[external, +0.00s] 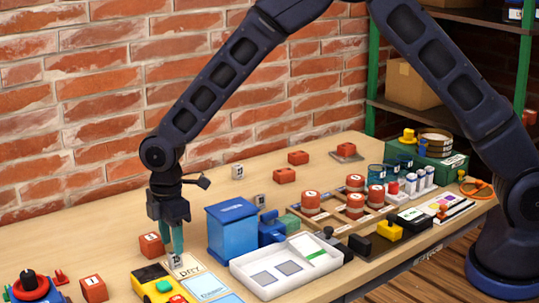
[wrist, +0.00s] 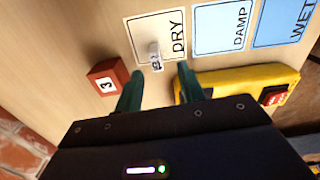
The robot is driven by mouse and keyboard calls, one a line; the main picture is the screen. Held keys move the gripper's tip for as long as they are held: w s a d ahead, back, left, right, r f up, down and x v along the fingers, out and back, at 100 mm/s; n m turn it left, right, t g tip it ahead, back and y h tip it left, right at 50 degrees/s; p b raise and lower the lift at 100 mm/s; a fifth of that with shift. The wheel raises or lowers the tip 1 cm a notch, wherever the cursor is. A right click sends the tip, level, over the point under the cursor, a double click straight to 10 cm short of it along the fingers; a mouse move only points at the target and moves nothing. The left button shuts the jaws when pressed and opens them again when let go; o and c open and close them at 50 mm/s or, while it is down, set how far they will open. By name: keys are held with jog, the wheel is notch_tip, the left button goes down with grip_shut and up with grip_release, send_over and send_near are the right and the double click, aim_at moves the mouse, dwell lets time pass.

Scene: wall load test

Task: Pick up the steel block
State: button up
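A small grey, metallic-looking block (wrist: 156,62) with a dark mark stands on the white DRY card (wrist: 170,22) in the wrist view. It looks like the steel block. In the external view the block (external: 176,261) shows just under my fingertips. My gripper (wrist: 160,74) is open, its two green fingers spread on either side of the block's near end. I see gaps between the fingers and the block. In the external view my gripper (external: 174,248) points down over the card. Whether the tips reach the block's height is hard to tell.
A red brick marked 3 (wrist: 107,78) lies left of my fingers, and a yellow device (wrist: 240,83) lies close on the right. A DAMP card (wrist: 222,28) and a WET card (wrist: 285,22) adjoin. A blue bin (external: 232,230) and white tray (external: 285,267) stand to the right.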

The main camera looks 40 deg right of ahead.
aim_at(175, 260)
jog(key=f, duration=0.5)
jog(key=shift+w+d, duration=0.25)
jog(key=shift+d, duration=0.05)
grip_shut()
